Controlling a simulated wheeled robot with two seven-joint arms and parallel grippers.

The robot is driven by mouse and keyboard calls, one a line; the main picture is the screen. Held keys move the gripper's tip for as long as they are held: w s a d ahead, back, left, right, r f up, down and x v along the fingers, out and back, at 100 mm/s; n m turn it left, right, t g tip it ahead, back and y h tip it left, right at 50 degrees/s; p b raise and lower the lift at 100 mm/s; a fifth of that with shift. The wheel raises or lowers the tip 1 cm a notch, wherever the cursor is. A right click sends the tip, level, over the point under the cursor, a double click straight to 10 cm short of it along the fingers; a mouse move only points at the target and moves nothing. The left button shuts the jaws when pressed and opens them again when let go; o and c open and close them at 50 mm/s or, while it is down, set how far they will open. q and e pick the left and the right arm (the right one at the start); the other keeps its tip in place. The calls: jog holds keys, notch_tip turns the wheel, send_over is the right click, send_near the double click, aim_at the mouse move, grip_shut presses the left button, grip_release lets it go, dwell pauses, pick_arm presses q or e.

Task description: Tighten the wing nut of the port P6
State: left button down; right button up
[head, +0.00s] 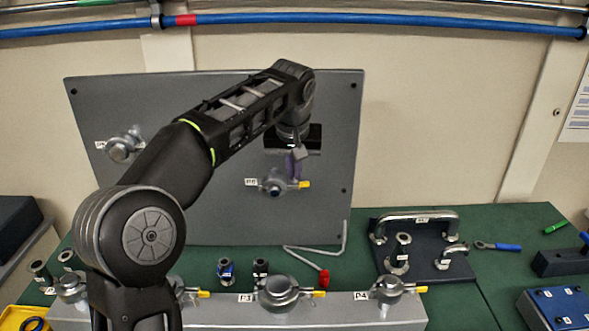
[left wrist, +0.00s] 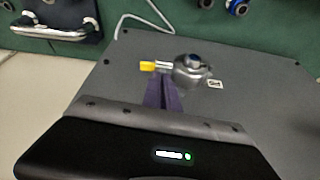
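The port P6 (head: 273,183) is a round grey metal clamp on the upright grey panel, beside a small label that seems to read P6. Its wing nut (head: 304,184) has a yellow end and points right. In the left wrist view the clamp (left wrist: 190,70) and yellow wing nut (left wrist: 147,66) show near the middle. My left gripper (head: 293,172) is just above the nut's rod. Its purple fingers (left wrist: 163,84) look close together, with tips beside the rod between yellow end and clamp. Whether they touch it I cannot tell. My right gripper is not in view.
Another clamped port (head: 123,148) is at the panel's left. A grey box (head: 340,311) with ports P3 (head: 279,292) and P4 (head: 387,289) stands in front. A red-tipped bent rod (head: 322,278) and a dark plate with handles (head: 425,262) lie on the green table.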

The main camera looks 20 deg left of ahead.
pick_arm(q)
jog(key=shift+m, duration=0.4)
jog(key=m+h+p, duration=0.1)
jog(key=m, duration=0.1)
jog(key=m+h+p, duration=0.1)
jog(key=m, duration=0.1)
jog(key=m+h+p, duration=0.1)
jog(key=m, duration=0.1)
jog(key=shift+a+r+m, duration=0.1)
jog(key=shift+a+m, duration=0.3)
jog(key=m, duration=0.2)
jog(key=shift+w+a+m+h, duration=0.1)
jog(key=shift+m+h, duration=0.2)
jog(key=shift+h, duration=0.1)
jog(key=shift+m+g+h, duration=0.4)
jog(key=shift+m, duration=0.8)
jog(key=c, duration=2.1)
grip_release()
jog(key=shift+o, duration=0.9)
